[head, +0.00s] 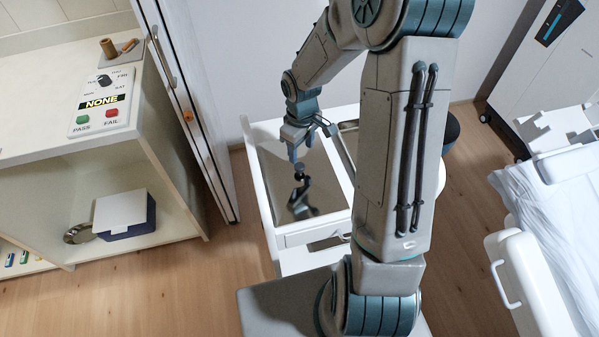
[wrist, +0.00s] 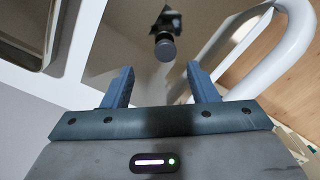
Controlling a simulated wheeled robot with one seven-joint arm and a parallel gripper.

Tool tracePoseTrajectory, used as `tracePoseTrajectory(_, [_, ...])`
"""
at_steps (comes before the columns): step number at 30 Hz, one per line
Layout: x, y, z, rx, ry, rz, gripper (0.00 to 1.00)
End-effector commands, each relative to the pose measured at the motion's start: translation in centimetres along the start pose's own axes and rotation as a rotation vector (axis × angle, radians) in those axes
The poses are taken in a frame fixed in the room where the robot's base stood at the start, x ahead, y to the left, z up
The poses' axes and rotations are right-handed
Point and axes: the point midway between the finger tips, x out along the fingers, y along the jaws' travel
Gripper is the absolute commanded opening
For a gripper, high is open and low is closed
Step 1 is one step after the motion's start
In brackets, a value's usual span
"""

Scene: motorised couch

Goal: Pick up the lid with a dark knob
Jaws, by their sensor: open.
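The lid (head: 274,165) appears as a shiny, mirror-like brownish panel set in the top of a white cart. Its dark round knob (head: 299,176) stands up from it, with dark reflections beside it. In the wrist view the knob (wrist: 165,48) shows just beyond and roughly between the fingertips, on the shiny lid surface (wrist: 115,45). My gripper (head: 302,150) is above the lid, fingers pointing down. In the wrist view my gripper (wrist: 161,72) has its two blue fingers wide apart with nothing between them. My arm hides part of the cart's right side.
The white cart (head: 290,258) has a raised white rail (wrist: 300,35) near my gripper. A counter (head: 40,125) with a button panel (head: 102,103) is at left, a shelf box (head: 122,212) below. A bed (head: 550,215) is at right. Wooden floor is clear between counter and cart.

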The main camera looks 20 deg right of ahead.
Motion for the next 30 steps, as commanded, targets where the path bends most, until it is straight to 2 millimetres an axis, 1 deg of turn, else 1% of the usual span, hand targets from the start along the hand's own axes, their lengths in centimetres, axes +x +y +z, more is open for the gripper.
tracePoseTrajectory(1, [0.7, -0.1, 0.0, -0.002, -0.002, -0.001, 0.53])
tracePoseTrajectory(3, [1.2, 0.0, 0.0, -0.001, -0.001, 0.0, 0.53])
tracePoseTrajectory(8, [2.0, -0.2, 0.1, 0.0, -0.001, 0.0, 0.53])
tracePoseTrajectory(14, [4.8, -1.0, 0.2, -0.002, -0.004, -0.003, 0.53])
tracePoseTrajectory(18, [6.3, -0.8, 0.1, 0.0, -0.002, -0.001, 0.53])
tracePoseTrajectory(21, [6.7, -0.8, 0.1, 0.001, 0.0, 0.0, 0.53])
tracePoseTrajectory(27, [6.7, -0.8, 0.1, 0.0, 0.0, 0.001, 0.53])
tracePoseTrajectory(28, [6.7, -0.8, 0.1, 0.0, 0.0, 0.001, 0.48])
tracePoseTrajectory(29, [6.7, -0.8, 0.1, 0.0, 0.0, 0.001, 0.39])
tracePoseTrajectory(30, [6.7, -0.8, 0.1, 0.0, 0.0, 0.001, 0.28])
